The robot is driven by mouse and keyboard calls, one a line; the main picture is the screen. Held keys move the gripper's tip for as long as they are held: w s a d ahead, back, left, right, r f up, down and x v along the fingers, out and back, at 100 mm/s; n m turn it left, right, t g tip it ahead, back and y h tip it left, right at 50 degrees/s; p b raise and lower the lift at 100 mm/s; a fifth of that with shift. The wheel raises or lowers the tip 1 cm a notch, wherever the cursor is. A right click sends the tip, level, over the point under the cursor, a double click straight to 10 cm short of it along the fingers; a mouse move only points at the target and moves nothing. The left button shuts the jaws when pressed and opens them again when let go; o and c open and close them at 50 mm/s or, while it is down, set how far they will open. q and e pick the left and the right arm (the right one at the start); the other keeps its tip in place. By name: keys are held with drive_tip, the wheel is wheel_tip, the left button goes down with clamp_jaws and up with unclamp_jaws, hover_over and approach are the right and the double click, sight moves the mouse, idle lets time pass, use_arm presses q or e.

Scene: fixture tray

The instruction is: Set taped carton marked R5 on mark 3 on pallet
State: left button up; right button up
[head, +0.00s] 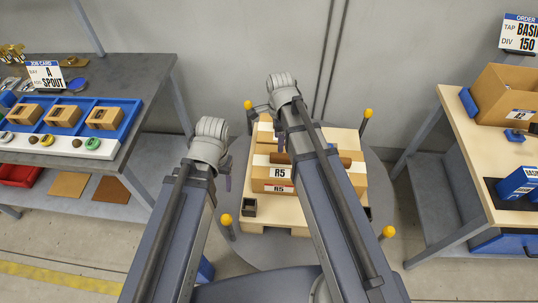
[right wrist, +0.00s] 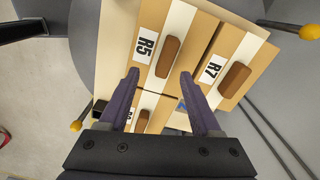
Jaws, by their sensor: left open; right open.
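The carton marked R5 (head: 262,174) sits among other cartons on the wooden pallet (head: 297,231) in the head view, partly hidden by my right arm. In the right wrist view, the R5 carton (right wrist: 186,27) has a pale tape strip and a brown grip block on top. My right gripper (right wrist: 160,74) is open and empty over the cartons, its fingertips appearing either side of the R5 block's near end; I cannot tell their height above it. My left gripper (head: 228,183) is open and empty left of the pallet. I cannot make out mark 3.
A carton marked R7 (right wrist: 242,55) sits beside R5. Yellow-topped posts (head: 226,219) stand around the pallet. A small dark box (head: 249,207) is at its front left corner. Benches stand left (head: 150,72) and right (head: 470,150).

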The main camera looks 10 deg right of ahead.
drive_tip(key=s+a+n, duration=0.4)
drive_tip(key=s+n, duration=0.2)
drive_tip(key=n, duration=0.5)
drive_tip(key=s+a+n+h, duration=0.1)
drive_tip(key=s+a+n, duration=0.4)
drive_tip(key=n, duration=0.6)
drive_tip(key=shift+s, duration=1)
drive_tip(key=shift+r, duration=0.1)
